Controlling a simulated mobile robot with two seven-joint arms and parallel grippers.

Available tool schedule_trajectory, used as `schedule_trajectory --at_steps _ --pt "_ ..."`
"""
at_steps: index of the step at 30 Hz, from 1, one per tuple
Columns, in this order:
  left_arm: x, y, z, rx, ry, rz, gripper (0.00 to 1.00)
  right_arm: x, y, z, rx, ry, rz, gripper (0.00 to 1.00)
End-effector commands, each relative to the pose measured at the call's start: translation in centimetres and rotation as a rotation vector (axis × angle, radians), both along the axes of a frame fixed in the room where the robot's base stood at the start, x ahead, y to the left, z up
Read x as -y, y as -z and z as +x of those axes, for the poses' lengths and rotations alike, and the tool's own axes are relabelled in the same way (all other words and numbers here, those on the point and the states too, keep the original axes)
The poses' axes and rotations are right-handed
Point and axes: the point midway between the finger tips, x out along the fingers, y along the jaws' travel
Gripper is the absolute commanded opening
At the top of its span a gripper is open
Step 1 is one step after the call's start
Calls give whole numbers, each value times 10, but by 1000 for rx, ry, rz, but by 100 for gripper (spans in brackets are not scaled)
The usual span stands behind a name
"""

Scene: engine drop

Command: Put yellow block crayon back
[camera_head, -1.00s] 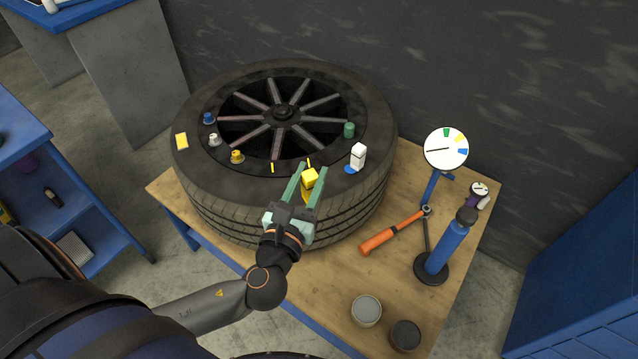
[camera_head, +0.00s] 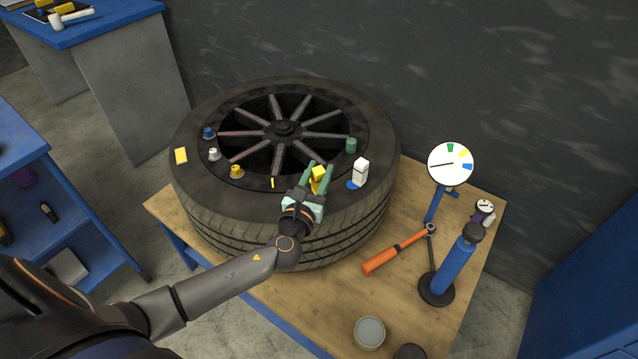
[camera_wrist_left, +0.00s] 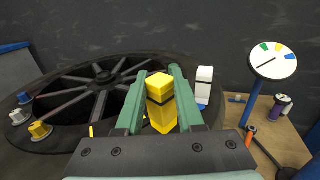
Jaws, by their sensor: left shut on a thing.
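The yellow block crayon (camera_head: 318,174) is a yellow block with a dark band. It is between the green fingers of my left gripper (camera_head: 319,172), which is shut on it over the near right part of the tire (camera_head: 215,205). In the left wrist view the crayon (camera_wrist_left: 160,88) stands upright between the fingers (camera_wrist_left: 157,85). I cannot tell whether its lower end touches the tire. A flat yellow patch (camera_head: 181,156) lies on the tire's left side. A white block (camera_head: 360,171) stands by a blue patch (camera_head: 353,185) to the right of the gripper. My right gripper is not in view.
Blue (camera_head: 208,133), grey (camera_head: 214,154), yellow (camera_head: 236,172) and green (camera_head: 351,146) caps sit around the rim. A small yellow mark (camera_head: 272,183) is left of the gripper. A gauge stand (camera_head: 450,163) and an orange-handled tool (camera_head: 395,252) are on the table's right.

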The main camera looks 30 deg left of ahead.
Motion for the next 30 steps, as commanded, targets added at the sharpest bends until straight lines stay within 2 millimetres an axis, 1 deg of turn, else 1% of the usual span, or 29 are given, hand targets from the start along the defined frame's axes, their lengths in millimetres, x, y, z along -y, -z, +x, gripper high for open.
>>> schedule_trajectory --at_steps 1,3,6,15,19,20,27,28,30 --pt "-3 10 6 0 -2 1 0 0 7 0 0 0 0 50" --pt "-2 22 5 -3 0 0 0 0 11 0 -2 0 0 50" --pt "-2 31 5 -2 0 1 0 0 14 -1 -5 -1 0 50" --pt "-1 32 4 0 0 -1 0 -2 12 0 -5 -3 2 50" --pt "-1 37 4 0 0 0 0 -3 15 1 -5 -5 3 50" --pt "-1 37 4 -1 0 0 38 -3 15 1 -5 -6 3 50" --pt "-1 36 4 -1 1 0 65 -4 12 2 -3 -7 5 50" --pt "-1 36 4 -1 1 0 67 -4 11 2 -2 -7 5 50" --pt "-1 36 4 -1 1 0 67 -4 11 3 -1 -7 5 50"
